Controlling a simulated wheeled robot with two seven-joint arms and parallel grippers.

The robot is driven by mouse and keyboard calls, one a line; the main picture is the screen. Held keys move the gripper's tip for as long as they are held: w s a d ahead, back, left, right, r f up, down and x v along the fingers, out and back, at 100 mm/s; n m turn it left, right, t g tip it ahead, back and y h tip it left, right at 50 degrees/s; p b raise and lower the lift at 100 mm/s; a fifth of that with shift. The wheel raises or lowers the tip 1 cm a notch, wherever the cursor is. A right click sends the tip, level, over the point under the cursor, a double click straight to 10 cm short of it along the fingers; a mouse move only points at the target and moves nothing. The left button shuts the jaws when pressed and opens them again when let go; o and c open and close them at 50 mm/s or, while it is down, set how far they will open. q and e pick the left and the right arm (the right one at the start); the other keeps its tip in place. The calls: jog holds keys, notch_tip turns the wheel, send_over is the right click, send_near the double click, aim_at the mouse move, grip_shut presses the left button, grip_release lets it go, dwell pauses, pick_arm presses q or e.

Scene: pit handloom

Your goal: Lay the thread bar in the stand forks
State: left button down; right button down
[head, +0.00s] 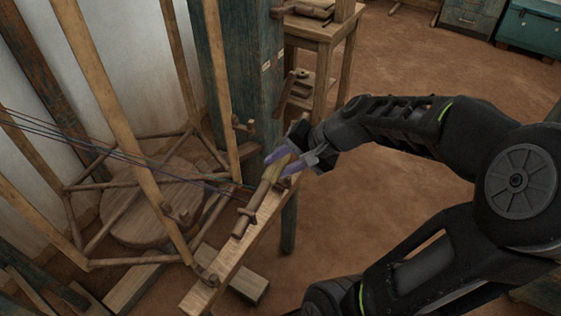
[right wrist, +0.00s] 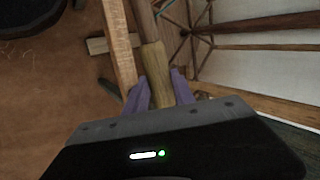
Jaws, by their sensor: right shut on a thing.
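The thread bar (head: 245,222) is a round brown wooden rod with a paler, yellowish section. It lies slantwise along the top of a pale wooden beam of the stand (head: 208,287). My right gripper (head: 281,160) has its purple fingers shut on the bar's upper part. In the right wrist view, the bar (right wrist: 156,62) runs between the two fingers (right wrist: 158,90). Small fork-like pieces show beside the bar on the beam, partly hidden by it and by my fingers. I cannot tell whether the bar is seated in them. My left gripper is not in view.
Dark blue and reddish threads (head: 100,151) stretch from the left toward the bar. A wooden reel frame (head: 110,95) with a round disc (head: 155,205) stands left. A teal post (head: 250,75) rises behind the gripper. A small wooden table (head: 318,30) is behind.

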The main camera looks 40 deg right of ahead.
jog(key=w+a, duration=0.5)
jog(key=a, duration=0.2)
jog(key=w+a+f, duration=0.1)
jog(key=w+a, duration=0.3)
jog(key=a, duration=0.4)
jog(key=shift+w+a, duration=0.15)
jog(key=shift+w, duration=0.2)
jog(key=shift+f, duration=0.15)
